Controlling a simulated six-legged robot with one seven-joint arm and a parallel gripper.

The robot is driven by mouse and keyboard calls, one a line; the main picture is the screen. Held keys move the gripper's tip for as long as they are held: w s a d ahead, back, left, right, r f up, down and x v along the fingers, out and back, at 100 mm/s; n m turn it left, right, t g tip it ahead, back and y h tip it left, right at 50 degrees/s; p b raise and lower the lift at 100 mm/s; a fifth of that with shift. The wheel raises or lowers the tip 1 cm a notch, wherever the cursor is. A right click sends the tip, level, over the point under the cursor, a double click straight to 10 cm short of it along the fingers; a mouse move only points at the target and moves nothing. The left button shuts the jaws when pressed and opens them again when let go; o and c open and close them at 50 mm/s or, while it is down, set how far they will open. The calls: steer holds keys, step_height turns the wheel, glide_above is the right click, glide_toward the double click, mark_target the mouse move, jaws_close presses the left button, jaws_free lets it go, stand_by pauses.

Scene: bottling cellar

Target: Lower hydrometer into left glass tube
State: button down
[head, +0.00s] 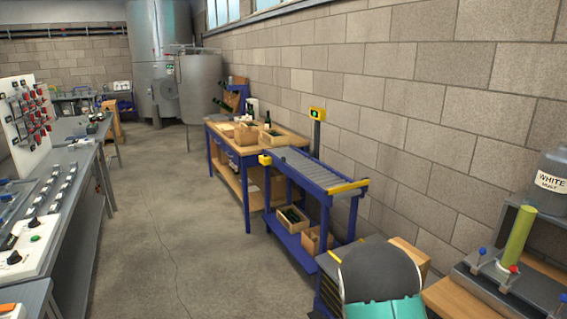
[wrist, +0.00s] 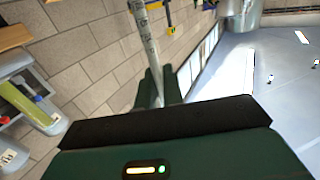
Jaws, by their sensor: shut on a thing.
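My gripper (wrist: 156,82) is shut on the hydrometer (wrist: 147,38), a thin pale rod with dark scale marks. The hydrometer sticks out beyond the fingers, slightly tilted in the wrist view; its lower part is hidden between them. A yellow-green glass tube (head: 518,236) stands upright on a grey stand (head: 490,290) at the right of the head view. It also shows at the left of the wrist view (wrist: 22,100), well apart from the hydrometer. Only one tube is clear, so I cannot tell whether it is the left one. My gripper is outside the head view.
Blue and red knobs (head: 514,270) sit on the stand near the tube. A grey jug labelled WHITE (head: 548,180) stands behind it. A blue roller conveyor (head: 310,170) and a wooden bench (head: 255,140) line the block wall. Open floor (head: 190,230) lies to the left.

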steer(key=w+a+f+n+y, duration=0.1)
steer(key=a+f, duration=0.3)
steer(key=shift+w+y, duration=0.25)
steer(key=shift+y, duration=0.05)
steer(key=shift+a+r, duration=0.15)
